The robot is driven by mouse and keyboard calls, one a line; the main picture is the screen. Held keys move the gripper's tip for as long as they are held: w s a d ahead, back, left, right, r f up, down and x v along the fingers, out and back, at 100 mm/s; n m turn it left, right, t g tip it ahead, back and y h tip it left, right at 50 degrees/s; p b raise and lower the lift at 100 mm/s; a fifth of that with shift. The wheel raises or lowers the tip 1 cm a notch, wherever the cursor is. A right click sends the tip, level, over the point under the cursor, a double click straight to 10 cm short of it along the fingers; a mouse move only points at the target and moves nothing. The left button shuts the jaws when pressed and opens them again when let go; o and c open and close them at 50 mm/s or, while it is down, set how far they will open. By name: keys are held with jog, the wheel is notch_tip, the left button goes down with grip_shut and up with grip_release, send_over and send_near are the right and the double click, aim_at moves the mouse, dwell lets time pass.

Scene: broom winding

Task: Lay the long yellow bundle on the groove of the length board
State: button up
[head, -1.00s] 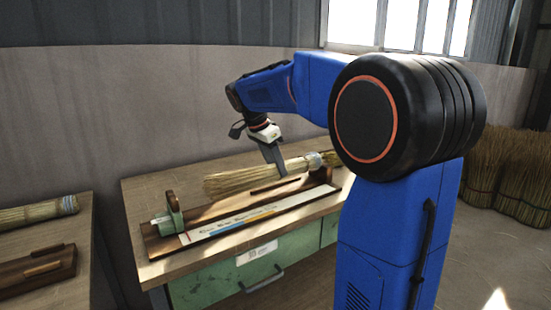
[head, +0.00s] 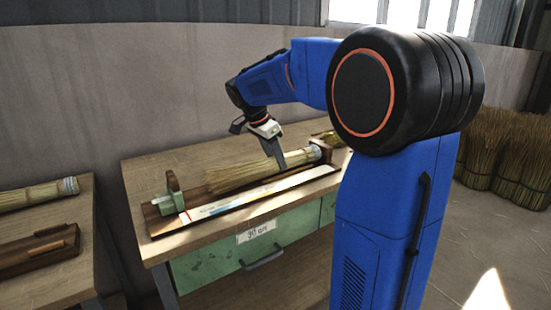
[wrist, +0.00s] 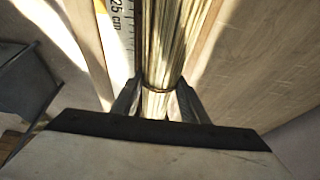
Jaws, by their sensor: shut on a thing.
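The long yellow bundle (head: 240,175) lies along the length board (head: 160,226), its brushy end to the left and its bound end by the brown block at the right. In the head view it looks down at the groove, but the groove under it is hidden. My gripper (head: 281,165) is shut on the bundle, towards its right part. In the wrist view the bundle (wrist: 172,45) runs between both fingers, with a thin dark tie near them. It lies beside the board's printed scale (wrist: 118,18).
Another table at left holds another bundle (head: 35,193) and a dark wooden board (head: 40,252).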

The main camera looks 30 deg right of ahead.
jog(key=o, duration=1.1)
jog(key=shift+o, duration=0.2)
jog(key=shift+r, duration=0.1)
jog(key=v, duration=1.7)
jog(key=shift+a+r, duration=0.1)
jog(key=s+a+f+n+t+y, duration=0.1)
jog(key=s+a+f+n, duration=0.2)
jog(key=s+f+n, duration=0.3)
jog(key=s+a+f+n+t+y, duration=0.2)
jog(key=s+f+n, duration=0.3)
jog(key=s+f, duration=0.7)
jog(key=s+a+f+n+t+y, duration=0.1)
jog(key=s+a+f+n, duration=0.3)
jog(key=s, duration=0.8)
notch_tip(320, 180, down, 5)
jog(key=n, duration=0.2)
jog(key=shift+n+t+y, duration=0.3)
